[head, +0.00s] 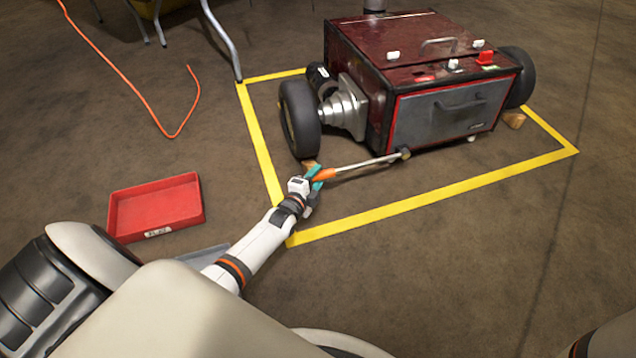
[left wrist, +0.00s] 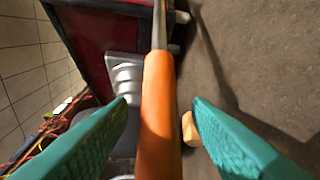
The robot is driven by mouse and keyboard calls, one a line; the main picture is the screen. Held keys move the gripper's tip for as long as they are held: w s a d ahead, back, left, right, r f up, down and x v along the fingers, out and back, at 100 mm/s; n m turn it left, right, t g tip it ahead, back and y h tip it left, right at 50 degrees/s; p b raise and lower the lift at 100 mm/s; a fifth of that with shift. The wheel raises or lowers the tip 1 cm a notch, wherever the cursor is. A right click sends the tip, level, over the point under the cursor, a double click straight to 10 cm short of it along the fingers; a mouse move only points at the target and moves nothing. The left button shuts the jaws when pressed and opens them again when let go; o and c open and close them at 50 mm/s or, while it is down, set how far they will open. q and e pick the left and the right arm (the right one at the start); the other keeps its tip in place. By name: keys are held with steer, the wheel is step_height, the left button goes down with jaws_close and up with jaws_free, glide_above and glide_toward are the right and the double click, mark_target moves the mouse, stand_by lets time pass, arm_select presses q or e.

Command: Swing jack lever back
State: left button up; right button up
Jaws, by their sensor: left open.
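The jack lever (head: 372,162) is a thin metal rod with an orange grip (head: 324,175). It runs from a dark pivot at the lower front of the dark red cart (head: 350,60) out to the left. My left gripper (head: 316,180) is at the orange grip, its teal fingers open. In the left wrist view the orange grip (left wrist: 158,120) lies between the two teal fingers (left wrist: 172,125), with gaps showing on both sides. The metal rod (left wrist: 159,25) continues away from it toward the cart (left wrist: 95,45). My right gripper is not in view.
Yellow tape (head: 430,198) outlines a floor area around the cart. A black wheel (head: 300,118) stands just beyond my left gripper, with a wooden block (left wrist: 190,128) near it. A red tray (head: 156,206) lies at left. An orange cable (head: 125,78) lies behind. Right floor is clear.

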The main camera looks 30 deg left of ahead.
arm_select(q)
steer(key=shift+w+a+f+b, duration=0.15)
steer(key=shift+w+b, duration=0.15)
steer(key=shift+w, duration=0.6)
steer(key=shift+c, duration=0.4)
jaws_close()
